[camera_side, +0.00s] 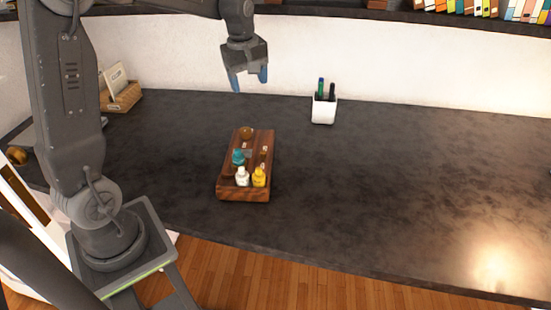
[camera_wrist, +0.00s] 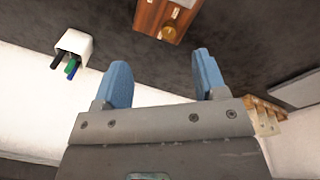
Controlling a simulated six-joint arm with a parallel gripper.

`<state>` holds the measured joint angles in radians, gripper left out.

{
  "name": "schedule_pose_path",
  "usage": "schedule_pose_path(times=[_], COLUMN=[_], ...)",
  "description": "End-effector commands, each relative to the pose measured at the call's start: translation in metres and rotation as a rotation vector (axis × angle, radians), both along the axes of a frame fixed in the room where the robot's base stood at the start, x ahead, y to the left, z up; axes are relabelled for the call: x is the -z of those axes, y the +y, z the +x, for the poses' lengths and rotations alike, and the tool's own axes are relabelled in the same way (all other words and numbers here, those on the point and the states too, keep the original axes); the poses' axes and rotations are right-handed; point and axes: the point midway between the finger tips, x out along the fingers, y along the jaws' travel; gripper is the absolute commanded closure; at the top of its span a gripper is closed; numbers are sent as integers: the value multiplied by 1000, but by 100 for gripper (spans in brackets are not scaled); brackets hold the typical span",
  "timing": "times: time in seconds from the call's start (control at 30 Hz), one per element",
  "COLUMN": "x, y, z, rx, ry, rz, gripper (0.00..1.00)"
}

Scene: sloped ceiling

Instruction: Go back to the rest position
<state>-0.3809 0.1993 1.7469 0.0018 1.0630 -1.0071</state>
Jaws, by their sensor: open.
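My gripper (camera_side: 249,78) hangs above the far part of the dark tabletop (camera_side: 400,170), in front of the white wall. Its blue fingers are apart with nothing between them, which also shows in the wrist view (camera_wrist: 162,80). A wooden tray (camera_side: 258,193) stands on the tabletop, below the gripper and nearer to the side camera. In it are a white bottle (camera_side: 242,177), a yellow bottle (camera_side: 259,178), a teal-topped bottle (camera_side: 238,158) and a round brown item (camera_side: 246,133). The tray's end shows at the top of the wrist view (camera_wrist: 150,17).
A white cup (camera_side: 323,111) with pens stands right of the gripper, near the wall. Books (camera_side: 480,8) line a shelf at the upper right. The right side of the tabletop is clear.

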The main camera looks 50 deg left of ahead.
Motion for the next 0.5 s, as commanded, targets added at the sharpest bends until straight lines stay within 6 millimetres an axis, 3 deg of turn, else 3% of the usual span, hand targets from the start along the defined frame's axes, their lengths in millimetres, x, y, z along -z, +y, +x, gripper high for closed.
schedule_pose_path(times=[0.03, 0.2, 0.33, 0.5], x=[-13, -39, -47, -42], y=[-20, -74, -108, -140], z=[-14, -64, -107, -160], rx=[103, 454, 720, 1040], ry=[-26, -98, -152, -218], rz=[21, 98, 169, 269], gripper=[35, 35, 35, 35])
